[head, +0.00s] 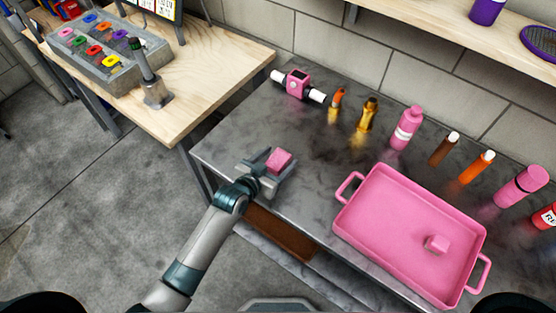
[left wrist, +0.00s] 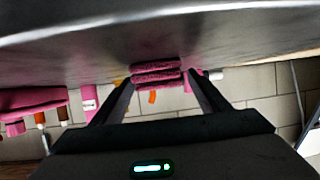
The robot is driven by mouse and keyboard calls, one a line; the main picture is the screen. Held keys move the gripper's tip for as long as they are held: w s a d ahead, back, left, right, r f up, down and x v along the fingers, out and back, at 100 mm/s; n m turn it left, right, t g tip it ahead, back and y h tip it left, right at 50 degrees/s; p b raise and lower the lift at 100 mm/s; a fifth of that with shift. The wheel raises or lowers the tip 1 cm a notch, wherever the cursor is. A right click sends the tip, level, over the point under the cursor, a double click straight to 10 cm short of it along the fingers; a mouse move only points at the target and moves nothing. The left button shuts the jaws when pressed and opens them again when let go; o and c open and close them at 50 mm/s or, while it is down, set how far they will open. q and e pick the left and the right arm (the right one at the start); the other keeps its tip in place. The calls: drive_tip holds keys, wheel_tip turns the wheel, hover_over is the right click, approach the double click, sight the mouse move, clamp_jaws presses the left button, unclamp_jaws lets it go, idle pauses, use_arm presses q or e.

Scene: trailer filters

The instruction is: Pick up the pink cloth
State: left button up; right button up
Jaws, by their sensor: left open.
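The pink cloth (head: 279,160) is a small folded block at the left front part of the grey worktop. My left gripper (head: 268,174) is right at it, open, with a finger to either side. In the left wrist view the folded cloth (left wrist: 156,72) shows its layers between the tips of my open left gripper (left wrist: 157,84). I cannot tell whether either finger touches it. My right gripper is not in view.
A pink tray (head: 365,205) with a small pink block (head: 436,244) in it stands to the right. Several bottles, including a pink one (head: 407,128), line the back. A pink device (head: 298,84) lies at back left. A wooden table (head: 205,75) adjoins left.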

sight(278, 159)
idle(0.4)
use_arm(q)
drive_tip(key=c, duration=1.1)
drive_tip(key=shift+r, duration=0.1)
drive_tip(key=shift+r+p, duration=0.8)
drive_tip(key=shift+p, duration=0.05)
wheel_tip(278, 159, up, 3)
drive_tip(key=p, duration=0.3)
drive_tip(key=shift+s+d+r+p, duration=0.15)
drive_tip(key=shift+d+r+p, duration=0.75)
drive_tip(key=shift+d, duration=1.05)
drive_tip(key=shift+s+d+r+p, duration=0.2)
drive_tip(key=shift+d+r+p, duration=0.4)
drive_tip(key=shift+d+r, duration=0.95)
drive_tip(key=shift+s+d+r+p, duration=0.15)
drive_tip(key=shift+d+r+p, duration=0.55)
drive_tip(key=shift+d, duration=1.65)
